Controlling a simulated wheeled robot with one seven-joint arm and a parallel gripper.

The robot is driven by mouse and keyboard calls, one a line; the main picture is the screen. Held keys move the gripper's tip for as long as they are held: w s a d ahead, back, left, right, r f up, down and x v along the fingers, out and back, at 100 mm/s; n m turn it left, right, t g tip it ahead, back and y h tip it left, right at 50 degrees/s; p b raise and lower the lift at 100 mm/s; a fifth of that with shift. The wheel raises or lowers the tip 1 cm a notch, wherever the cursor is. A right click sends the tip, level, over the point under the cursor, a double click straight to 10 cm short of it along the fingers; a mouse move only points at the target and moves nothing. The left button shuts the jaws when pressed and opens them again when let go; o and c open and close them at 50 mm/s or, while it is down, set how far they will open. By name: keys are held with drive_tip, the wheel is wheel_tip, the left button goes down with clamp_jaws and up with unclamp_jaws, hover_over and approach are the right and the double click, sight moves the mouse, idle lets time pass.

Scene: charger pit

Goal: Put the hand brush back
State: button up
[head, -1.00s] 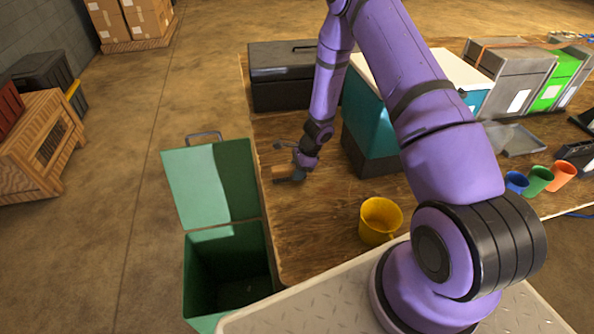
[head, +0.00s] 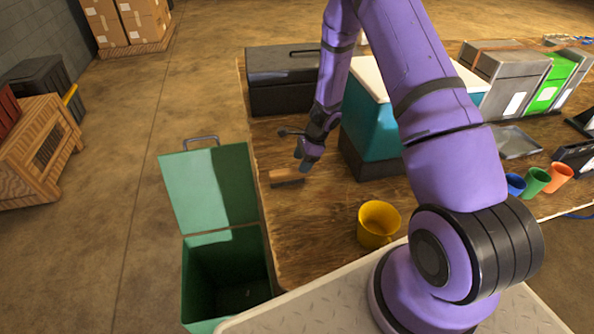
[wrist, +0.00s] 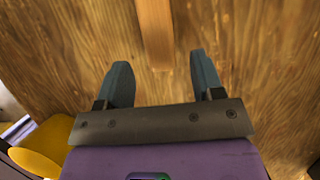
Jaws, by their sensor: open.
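The hand brush (head: 286,176) lies on the wooden table near its left edge, with a brown wooden back and a dark underside. Its wooden part also shows at the top of the wrist view (wrist: 155,32). My gripper (head: 303,160) is just to the right of the brush in the head view, apart from it. In the wrist view my gripper (wrist: 162,66) is open, with nothing between its blue-grey fingers. The end of the wood lies just beyond the fingertips, in line with the gap between them.
An open green bin (head: 225,262) stands at the table's left side. A yellow mug (head: 378,226) is at the front. A black toolbox (head: 283,80) and a teal cooler (head: 372,120) stand behind and to the right of the brush. Bare table lies around the brush.

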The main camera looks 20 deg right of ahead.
drive_tip(key=s+a+r+n+t, duration=0.1)
drive_tip(key=s+r+n, duration=0.25)
drive_tip(key=r, duration=0.85)
drive_tip(key=s+a+r+n, duration=0.1)
drive_tip(key=s+r+n, duration=0.25)
drive_tip(key=r, duration=0.75)
drive_tip(key=s+a+r+n+t, duration=0.1)
drive_tip(key=s+r+n, duration=0.25)
drive_tip(key=r, duration=0.85)
drive_tip(key=s+r+n+h, duration=0.1)
drive_tip(key=s+r+n, duration=0.2)
drive_tip(key=s, duration=0.4)
drive_tip(key=s+r+n+t+h, duration=0.1)
drive_tip(key=s+r+n+h, duration=0.1)
drive_tip(key=s+r, duration=0.3)
drive_tip(key=s+d+r+n+t+h, duration=0.1)
drive_tip(key=s+r+n, duration=0.3)
drive_tip(key=s, duration=0.6)
drive_tip(key=shift+r+n, duration=0.35)
drive_tip(key=shift+r, duration=0.05)
